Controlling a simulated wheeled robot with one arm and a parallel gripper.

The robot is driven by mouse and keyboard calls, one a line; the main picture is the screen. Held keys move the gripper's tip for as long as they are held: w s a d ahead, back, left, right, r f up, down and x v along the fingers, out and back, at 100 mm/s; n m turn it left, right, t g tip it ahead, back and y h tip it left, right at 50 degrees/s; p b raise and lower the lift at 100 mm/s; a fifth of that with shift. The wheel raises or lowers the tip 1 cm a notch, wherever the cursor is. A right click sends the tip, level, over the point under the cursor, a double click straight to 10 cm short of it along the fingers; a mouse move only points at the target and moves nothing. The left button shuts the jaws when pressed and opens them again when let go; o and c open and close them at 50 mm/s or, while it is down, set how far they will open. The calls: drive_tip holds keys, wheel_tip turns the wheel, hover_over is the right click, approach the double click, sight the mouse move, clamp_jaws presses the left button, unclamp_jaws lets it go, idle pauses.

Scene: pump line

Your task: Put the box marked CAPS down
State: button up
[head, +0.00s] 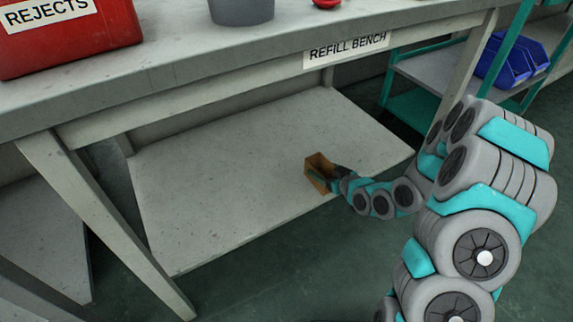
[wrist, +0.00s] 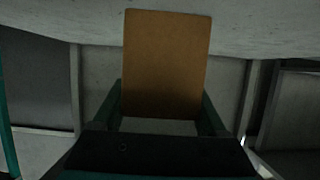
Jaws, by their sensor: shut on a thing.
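A small brown box (head: 318,173) is at the front part of the lower shelf (head: 230,170) of the bench labelled REFILL BENCH. My gripper (head: 333,182) is shut on the box from the right. In the wrist view the plain brown face of the box (wrist: 166,65) stands between the two fingers of my gripper (wrist: 162,120). No CAPS marking shows on the visible faces. I cannot tell whether the box touches the shelf or is just above it.
The bench top (head: 190,50) is above the shelf and carries a red REJECTS bin (head: 65,35) and a grey container (head: 241,10). A bench leg (head: 105,225) stands at left. Blue bins (head: 508,60) sit on a rack at right. The shelf is otherwise bare.

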sight(324, 159)
drive_tip(key=w+a, duration=0.1)
drive_tip(key=w, duration=0.3)
drive_tip(key=w+a+f, duration=0.1)
drive_tip(key=w+a, duration=0.1)
drive_tip(key=w, duration=0.3)
drive_tip(key=w+a+b, duration=0.1)
drive_tip(key=w+a, duration=0.1)
drive_tip(key=w, duration=0.3)
drive_tip(key=shift+w+a+f, duration=0.2)
drive_tip(key=shift+a, duration=0.05)
drive_tip(key=shift+w+f+b, duration=0.1)
drive_tip(key=shift+f+b, duration=0.3)
drive_tip(key=shift+f, duration=1.3)
drive_tip(key=shift+f, duration=0.2)
drive_tip(key=o, duration=1.3)
drive_tip(key=shift+c, duration=0.2)
drive_tip(key=shift+r, duration=0.1)
drive_tip(key=shift+d+r, duration=0.1)
drive_tip(key=shift+r, duration=0.05)
drive_tip(key=p+v, duration=0.1)
drive_tip(key=v, duration=1.1)
